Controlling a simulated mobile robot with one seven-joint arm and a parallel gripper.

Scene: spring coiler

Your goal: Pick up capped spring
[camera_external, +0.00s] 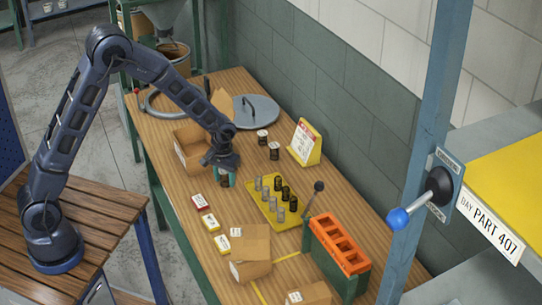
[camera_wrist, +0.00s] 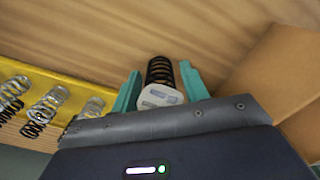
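A capped spring (camera_wrist: 160,72), a dark coil with a white cap (camera_wrist: 160,96), sits between the two teal fingers of my gripper (camera_wrist: 161,80) in the wrist view. A gap shows between the coil and each fingertip, so the fingers look open around it. In the external view my gripper (camera_external: 225,178) points down low over the workbench, and its fingers and wrist mostly hide the spring there. Two other dark, white-capped pieces (camera_external: 262,137) (camera_external: 274,151) stand farther back on the bench.
A yellow tray (camera_external: 262,203) of several bare springs is close at the right of my gripper. An open cardboard box (camera_external: 183,152) is close at its left. A yellow sign (camera_external: 306,143), a green press with an orange top (camera_external: 340,243) and small labelled blocks (camera_external: 211,221) stand nearby.

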